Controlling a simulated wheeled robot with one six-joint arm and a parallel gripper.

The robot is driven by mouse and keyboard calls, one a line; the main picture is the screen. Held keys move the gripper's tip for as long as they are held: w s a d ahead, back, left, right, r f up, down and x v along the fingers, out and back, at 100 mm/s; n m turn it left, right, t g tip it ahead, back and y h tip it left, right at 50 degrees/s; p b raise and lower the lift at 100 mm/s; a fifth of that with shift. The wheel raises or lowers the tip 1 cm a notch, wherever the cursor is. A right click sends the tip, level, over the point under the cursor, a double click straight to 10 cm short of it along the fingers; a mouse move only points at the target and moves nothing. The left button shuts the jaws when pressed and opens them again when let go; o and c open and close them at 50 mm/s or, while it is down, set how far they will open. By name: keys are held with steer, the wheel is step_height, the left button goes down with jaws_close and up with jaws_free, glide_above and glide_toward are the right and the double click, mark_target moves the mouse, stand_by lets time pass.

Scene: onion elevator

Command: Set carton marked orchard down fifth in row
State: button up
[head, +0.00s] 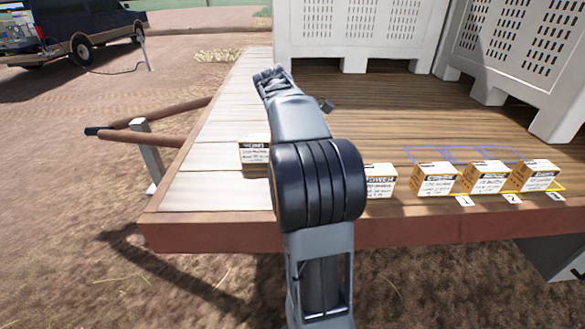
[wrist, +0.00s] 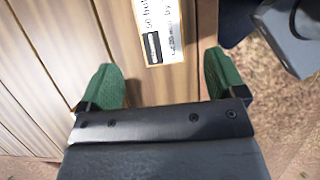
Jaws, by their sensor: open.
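Several small brown cartons with white labels stand near the front edge of the wooden deck. One carton (head: 254,151) is alone at the left; another (head: 380,181) is just right of my arm, partly covered by it. Three more (head: 434,178), (head: 485,177), (head: 537,175) stand in a row at the right. I cannot read the word orchard on any label. In the wrist view my gripper (wrist: 160,75) is open, its green fingers apart. A white label (wrist: 165,28) shows ahead between the fingers, cut off by the top edge. My fingertips are hidden in the head view.
Blue outlines (head: 447,152) lie on the deck behind the right-hand cartons, and small numbered tags (head: 463,201) lie in front. Large white slatted bins (head: 350,40) stand at the back. The deck's left side is fairly clear. A vehicle (head: 75,30) is parked far left.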

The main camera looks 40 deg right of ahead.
steer(key=shift+a+r, duration=0.1)
steer(key=shift+r, duration=0.1)
steer(key=s+a+f+m+t+y, duration=0.1)
steer(key=s+a+f+m+t, duration=0.1)
steer(key=a, duration=0.7)
steer(key=s+a+f+m+t+y, duration=0.1)
steer(key=s+a+f+m+t, duration=0.1)
steer(key=a, duration=0.7)
steer(key=s+a+f+m+t+y, duration=0.1)
steer(key=s+a+f+m, duration=0.3)
steer(key=a, duration=0.5)
step_height(320, 180, down, 3)
steer(key=shift+s+r+m+t, duration=0.1)
steer(key=shift+s+m+t, duration=0.25)
steer(key=shift+m+t, duration=0.6)
